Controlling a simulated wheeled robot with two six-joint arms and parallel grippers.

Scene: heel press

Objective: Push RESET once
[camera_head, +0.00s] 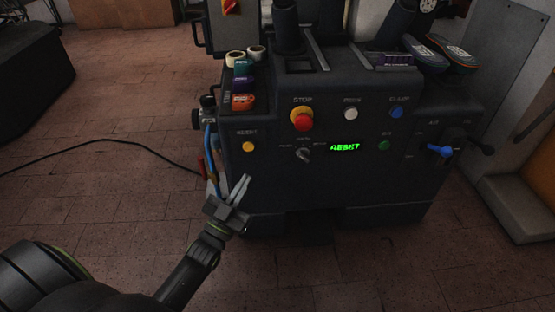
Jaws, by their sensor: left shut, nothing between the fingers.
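The dark heel press (330,190) stands in the middle of the head view, its control panel facing me. The yellow RESET button (248,147) is at the left of the panel under a small label. The green lit display (345,147) reads what looks like RESET. My left gripper (241,186) is shut and empty, pointing up in front of the panel's lower left. Its fingertips show below the RESET button in the picture, apart from it. My right gripper is not in view.
The panel also holds a red STOP button (302,118) on yellow, a white button (350,114), a blue button (396,112), a green button (384,145), a selector knob (303,155) and a blue valve handle (440,151). A black cable (110,143) crosses the tiled floor at left.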

